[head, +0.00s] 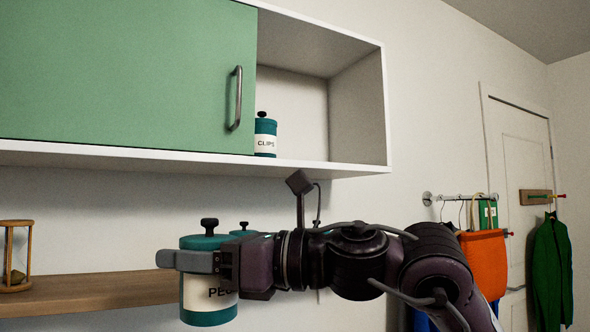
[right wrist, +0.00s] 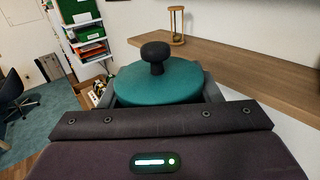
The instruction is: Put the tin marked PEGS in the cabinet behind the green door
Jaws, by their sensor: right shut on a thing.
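The PEGS tin (head: 208,300), teal with a cream label and a black knob, is upright in my right gripper (head: 190,262), which is shut on it. In the right wrist view its teal lid (right wrist: 158,82) and knob show between the fingers. The tin is in front of the wooden shelf and below the white wall cabinet (head: 330,168). The cabinet's green door (head: 120,75) covers its left part, and the right part is open. A tin marked CLIPS (head: 265,136) stands in the open part, beside the door's right edge. My left gripper is not in view.
A wooden shelf (head: 95,292) runs below the cabinet, with an hourglass (head: 15,262) on it. Another teal tin (head: 243,230) shows partly behind the PEGS tin. The cabinet's open part is clear right of CLIPS. Bags (head: 483,262) hang from a rail at right.

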